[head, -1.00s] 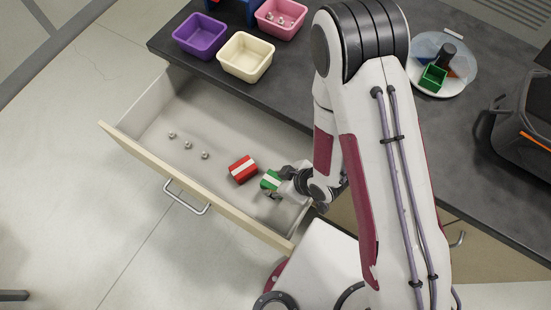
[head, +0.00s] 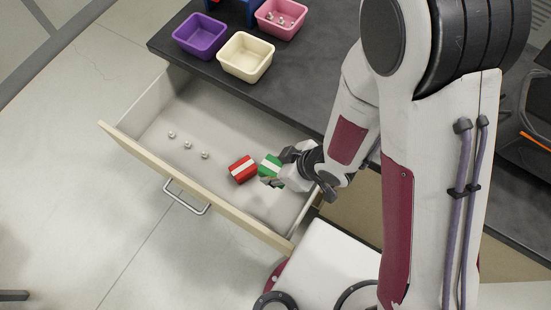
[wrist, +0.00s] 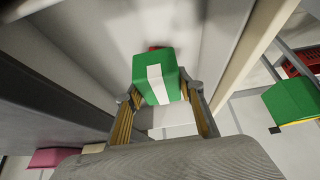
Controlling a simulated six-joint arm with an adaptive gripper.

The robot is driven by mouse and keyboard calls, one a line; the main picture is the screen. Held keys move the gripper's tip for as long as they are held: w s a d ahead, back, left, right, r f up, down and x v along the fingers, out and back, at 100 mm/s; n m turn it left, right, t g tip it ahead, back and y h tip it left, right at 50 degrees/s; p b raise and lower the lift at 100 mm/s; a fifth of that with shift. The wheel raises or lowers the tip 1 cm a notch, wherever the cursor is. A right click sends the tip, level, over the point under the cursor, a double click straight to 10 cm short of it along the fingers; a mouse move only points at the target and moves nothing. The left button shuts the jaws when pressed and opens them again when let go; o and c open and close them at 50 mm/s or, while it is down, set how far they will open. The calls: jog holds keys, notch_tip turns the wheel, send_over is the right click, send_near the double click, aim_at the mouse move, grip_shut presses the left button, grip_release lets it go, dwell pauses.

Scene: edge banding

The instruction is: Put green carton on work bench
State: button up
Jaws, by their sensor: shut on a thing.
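The green carton (head: 269,164) with a white stripe is at the open drawer, beside the red carton. My gripper (head: 278,170) is shut on it; in the wrist view the carton (wrist: 169,80) sits between the two fingers (wrist: 160,100). Whether it is clear of the drawer floor is hard to tell. The dark work bench (head: 290,105) lies behind the drawer, its right part largely hidden by my arm.
The red carton (head: 242,169) with a white stripe lies in the drawer (head: 215,125), with several small metal parts (head: 188,146) to the left. Purple (head: 200,37), cream (head: 245,58) and pink bins (head: 281,20) stand on the bench. Bare bench shows right of the cream bin.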

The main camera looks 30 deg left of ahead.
aim_at(277, 168)
notch_tip(277, 168, up, 13)
jog(key=shift+f, duration=0.2)
dwell(0.9)
jog(key=shift+r, duration=0.1)
jog(key=shift+m, duration=0.3)
dwell(0.9)
jog(key=w+d+r+m+t+h, duration=0.1)
jog(key=w+d+m+t+h, duration=0.15)
jog(key=w+d+m, duration=0.65)
jog(key=w+d+r+m+t+h, duration=0.1)
jog(key=w+d+m+t, duration=0.15)
jog(key=w+d, duration=0.7)
jog(key=w+d+m+h, duration=0.1)
jog(key=w+d+m, duration=0.2)
jog(key=d, duration=0.8)
jog(key=w+d+r+m+t+h, duration=0.1)
jog(key=w+d+m, duration=0.2)
jog(key=d, duration=0.9)
jog(key=shift+w, duration=1.2)
